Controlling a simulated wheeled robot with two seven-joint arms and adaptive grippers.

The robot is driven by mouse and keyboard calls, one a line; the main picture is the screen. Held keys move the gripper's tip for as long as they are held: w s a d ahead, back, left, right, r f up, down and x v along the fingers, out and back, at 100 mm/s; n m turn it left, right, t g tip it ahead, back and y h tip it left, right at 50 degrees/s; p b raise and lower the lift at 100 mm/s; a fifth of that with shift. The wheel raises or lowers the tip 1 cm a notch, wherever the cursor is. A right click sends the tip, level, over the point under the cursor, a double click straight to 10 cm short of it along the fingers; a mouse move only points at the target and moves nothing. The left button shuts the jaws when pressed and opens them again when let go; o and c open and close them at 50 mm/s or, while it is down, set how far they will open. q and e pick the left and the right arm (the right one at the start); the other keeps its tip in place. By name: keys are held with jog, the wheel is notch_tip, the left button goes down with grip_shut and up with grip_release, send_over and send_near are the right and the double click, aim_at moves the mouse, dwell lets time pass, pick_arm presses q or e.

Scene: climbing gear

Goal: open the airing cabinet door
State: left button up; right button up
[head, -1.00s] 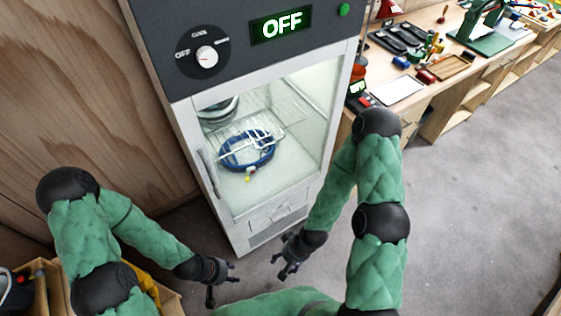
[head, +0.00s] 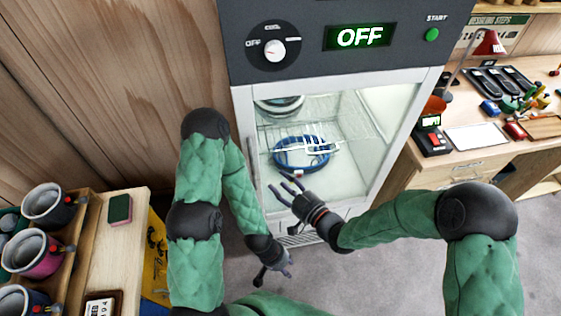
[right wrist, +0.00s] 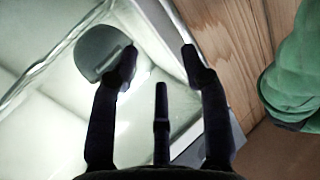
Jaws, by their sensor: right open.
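The airing cabinet (head: 335,150) stands upright with a dark top panel and a pale body. Its glass door (head: 375,120) is shut. In the right wrist view the open fingers (right wrist: 160,58) lie over the glass and the door's edge. My left gripper (head: 272,276) is open and empty, low in front of the cabinet.
A blue coiled item (head: 302,155) lies on a rack inside. The dial (head: 274,50) and the lit OFF display (head: 360,37) are above the door. A workbench (head: 470,165) stands right; a wooden shelf with pots (head: 115,225) stands left. A wood wall is left.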

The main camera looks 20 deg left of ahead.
aim_at(253, 161)
jog(key=shift+n+y, duration=0.7)
jog(key=shift+y, duration=0.1)
jog(key=w+a+r, duration=0.1)
jog(key=a, duration=0.2)
jog(key=w+a+r, duration=0.1)
jog(key=a, duration=0.3)
jog(key=w+a+b, duration=0.1)
jog(key=a, duration=0.2)
jog(key=shift+w+a+r, duration=0.2)
jog(key=shift+a+r, duration=0.1)
jog(key=shift+r, duration=0.1)
grip_shut()
